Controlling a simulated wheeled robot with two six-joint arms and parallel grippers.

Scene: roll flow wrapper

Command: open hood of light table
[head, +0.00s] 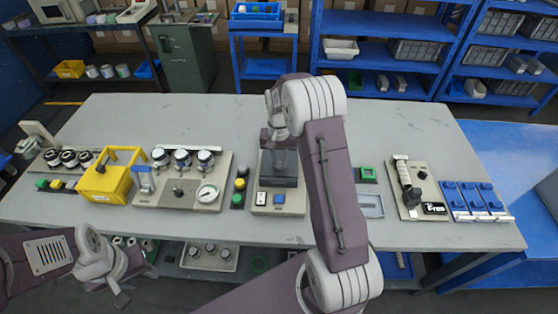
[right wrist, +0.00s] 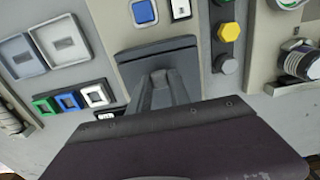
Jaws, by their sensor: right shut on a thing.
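The light table (head: 278,203) stands in the middle of the grey bench, a beige base with a white switch and a blue button at its front. Its dark grey hood (head: 284,168) sits at its back; how far it is raised is hard to tell. In the right wrist view the hood (right wrist: 137,58) is partly covered by my fingers. My right gripper (right wrist: 162,88) is shut on the hood. In the head view my right gripper (head: 273,137) is over the hood's back part, mostly hidden by its arm. My left gripper (head: 130,287) is low at the left, open and empty, in front of the bench.
A green-button box (head: 367,174), a lever unit (head: 407,187) and blue blocks (head: 473,198) stand right. The bench's back strip is clear.

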